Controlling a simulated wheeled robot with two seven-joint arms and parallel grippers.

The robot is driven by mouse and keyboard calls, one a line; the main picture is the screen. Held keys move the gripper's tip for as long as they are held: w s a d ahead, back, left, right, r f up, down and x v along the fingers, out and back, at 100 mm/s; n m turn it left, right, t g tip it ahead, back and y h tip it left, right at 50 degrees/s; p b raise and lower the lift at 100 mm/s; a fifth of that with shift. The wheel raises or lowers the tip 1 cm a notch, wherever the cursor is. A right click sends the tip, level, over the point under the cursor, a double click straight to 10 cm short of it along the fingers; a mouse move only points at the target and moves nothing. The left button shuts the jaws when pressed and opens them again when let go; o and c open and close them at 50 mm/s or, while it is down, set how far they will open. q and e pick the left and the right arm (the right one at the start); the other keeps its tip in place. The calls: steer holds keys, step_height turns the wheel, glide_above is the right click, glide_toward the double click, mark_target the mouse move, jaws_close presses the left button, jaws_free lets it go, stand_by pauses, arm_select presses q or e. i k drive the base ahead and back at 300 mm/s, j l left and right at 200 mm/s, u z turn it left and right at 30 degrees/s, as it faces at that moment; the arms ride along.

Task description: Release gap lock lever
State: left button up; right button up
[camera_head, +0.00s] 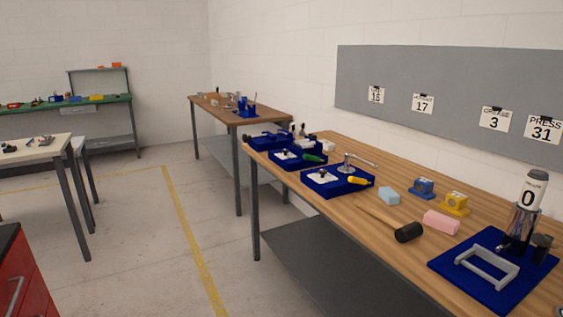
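No part can be clearly made out as the gap lock lever at this size. A blue board (475,287) at the right front of the long wooden bench carries a grey bracket-like frame (485,268). A dark and clear upright device (519,228) with a white label reading 0 stands at this board's back. Small blue (423,190) and yellow (454,206) devices sit left of it. A light blue block (389,196) and a pink block (440,222) lie nearby, apart from them. Neither of my grippers is in view.
A black-headed mallet (408,232) lies on the bench (376,256). Blue trays (337,190) with tools stand at its far end. A grey wall panel (450,85) holds numbered cards. Open floor (130,235) lies left of the bench; a red cabinet (30,285) is at lower left.

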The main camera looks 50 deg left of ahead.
mark_target(312, 157)
steer(key=u, duration=1.5)
